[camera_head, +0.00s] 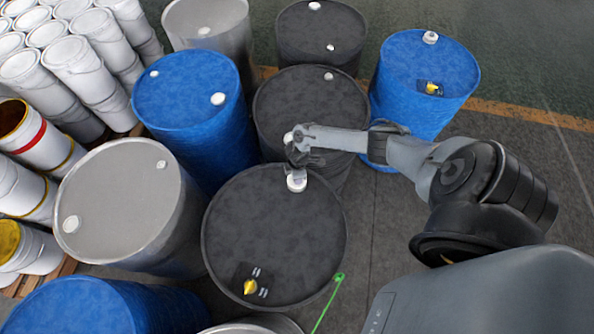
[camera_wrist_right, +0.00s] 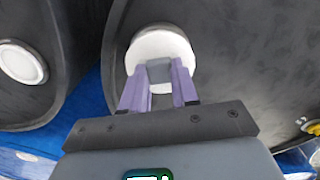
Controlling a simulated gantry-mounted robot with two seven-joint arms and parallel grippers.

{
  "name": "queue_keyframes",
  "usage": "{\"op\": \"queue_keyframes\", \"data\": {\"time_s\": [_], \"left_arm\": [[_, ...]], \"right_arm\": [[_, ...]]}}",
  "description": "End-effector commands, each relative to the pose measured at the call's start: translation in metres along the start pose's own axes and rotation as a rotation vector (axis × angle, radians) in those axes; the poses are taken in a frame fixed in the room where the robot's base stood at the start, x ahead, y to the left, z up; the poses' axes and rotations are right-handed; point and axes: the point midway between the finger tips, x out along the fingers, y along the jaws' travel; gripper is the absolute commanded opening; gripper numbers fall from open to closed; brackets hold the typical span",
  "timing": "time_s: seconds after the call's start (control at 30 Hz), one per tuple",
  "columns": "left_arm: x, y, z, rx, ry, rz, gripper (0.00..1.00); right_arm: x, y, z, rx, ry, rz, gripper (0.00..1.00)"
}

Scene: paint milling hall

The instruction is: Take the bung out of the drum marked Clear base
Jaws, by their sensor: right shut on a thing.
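My right gripper (camera_head: 297,166) is over the far edge of the lid of the front black drum (camera_head: 290,215). In the right wrist view, the purple fingers of the gripper (camera_wrist_right: 159,88) are shut on the grey upright grip of a white round bung (camera_wrist_right: 145,48). The bung (camera_head: 296,183) shows just below the gripper in the head view, near the drum's rim. I cannot tell whether it is seated or slightly raised. No marking reading Clear base is legible on any drum. My left gripper is not in view.
A yellow-handled fitting (camera_head: 250,287) sits on the same lid. Blue drums (camera_head: 190,85), grey drums (camera_head: 120,200) and more black drums (camera_head: 320,35) stand close around. White pails (camera_head: 75,60) are stacked at the left. Open floor (camera_head: 500,150) lies to the right.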

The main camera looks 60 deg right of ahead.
Motion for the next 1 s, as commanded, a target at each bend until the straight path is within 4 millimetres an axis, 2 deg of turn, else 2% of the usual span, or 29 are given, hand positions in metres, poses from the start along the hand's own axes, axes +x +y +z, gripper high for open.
{"op": "queue_keyframes", "data": {"time_s": [0.17, 0.5, 1.0], "left_arm": [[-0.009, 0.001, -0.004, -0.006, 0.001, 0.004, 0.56], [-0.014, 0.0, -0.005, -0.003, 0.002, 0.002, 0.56], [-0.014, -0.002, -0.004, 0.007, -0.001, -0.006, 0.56]], "right_arm": [[-0.009, 0.0, 0.0, 0.001, 0.0, 0.0, 0.05], [-0.021, 0.001, 0.0, 0.002, -0.001, 0.001, 0.05], [-0.024, 0.001, 0.0, 0.001, 0.001, 0.001, 0.05]]}}
